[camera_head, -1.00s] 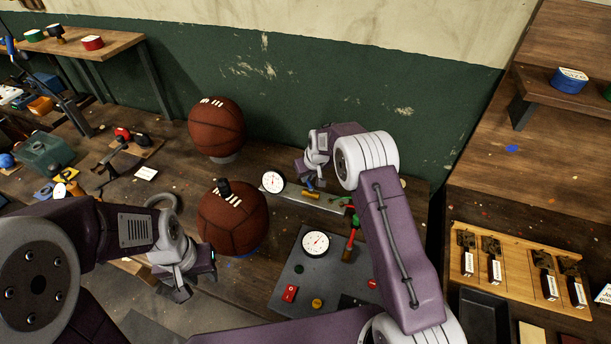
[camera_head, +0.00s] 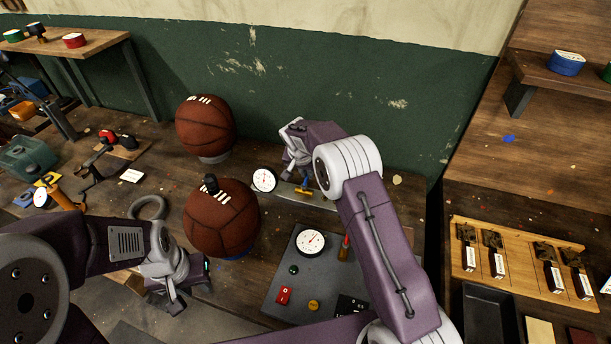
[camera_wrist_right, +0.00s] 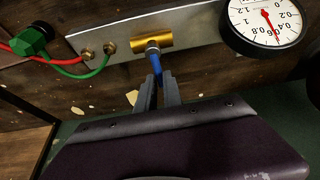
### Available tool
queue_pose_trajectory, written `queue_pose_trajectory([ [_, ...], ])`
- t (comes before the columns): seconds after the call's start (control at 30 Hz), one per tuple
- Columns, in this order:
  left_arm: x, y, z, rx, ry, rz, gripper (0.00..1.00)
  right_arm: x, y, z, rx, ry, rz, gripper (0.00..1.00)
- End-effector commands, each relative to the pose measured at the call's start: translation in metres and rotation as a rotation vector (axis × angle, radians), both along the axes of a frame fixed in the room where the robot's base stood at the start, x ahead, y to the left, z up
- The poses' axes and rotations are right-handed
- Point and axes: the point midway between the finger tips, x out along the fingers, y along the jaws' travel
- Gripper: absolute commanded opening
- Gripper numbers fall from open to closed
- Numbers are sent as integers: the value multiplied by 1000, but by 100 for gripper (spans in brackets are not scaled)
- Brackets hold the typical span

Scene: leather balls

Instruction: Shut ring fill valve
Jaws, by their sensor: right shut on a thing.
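The ring valve is a brass body (camera_wrist_right: 152,40) with a blue lever (camera_wrist_right: 157,67), mounted on a grey metal rail (camera_wrist_right: 195,30). The brass body also shows in the head view (camera_head: 304,192). My right gripper (camera_wrist_right: 158,92) is shut on the blue lever, which points away from the brass body toward my wrist. A round white gauge (camera_wrist_right: 268,24) sits beside the valve; it also shows in the head view (camera_head: 263,180). My left gripper (camera_head: 184,288) hangs low at the left, apart from the valve; its finger gap is unclear.
Two brown leather balls stand left of the valve, one at the back (camera_head: 205,125) and one in front (camera_head: 221,218). A grey panel (camera_head: 275,262) with a dial and buttons lies in front. Red and green hoses run beside the valve (camera_wrist_right: 85,72).

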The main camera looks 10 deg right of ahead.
Motion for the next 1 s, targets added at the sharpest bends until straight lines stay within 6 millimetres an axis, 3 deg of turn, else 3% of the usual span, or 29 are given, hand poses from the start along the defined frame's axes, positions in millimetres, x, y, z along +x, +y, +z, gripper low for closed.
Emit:
queue_pose_trajectory([
  [0.63, 0, 0, -4, 0, 0, 0, 32, -1, -1, 0, 1, 1, -45, 0],
  [0.7, 0, 0, -4, 0, 0, 0, 32, -1, -1, 0, 1, 1, -45, 27],
  [0.73, 0, 0, -4, 0, 0, 0, 32, -1, -1, 0, 1, 1, -45, 32],
  [1.0, 0, 0, -4, 0, 0, 0, 32, -1, -1, 0, 1, 1, -44, 32],
])
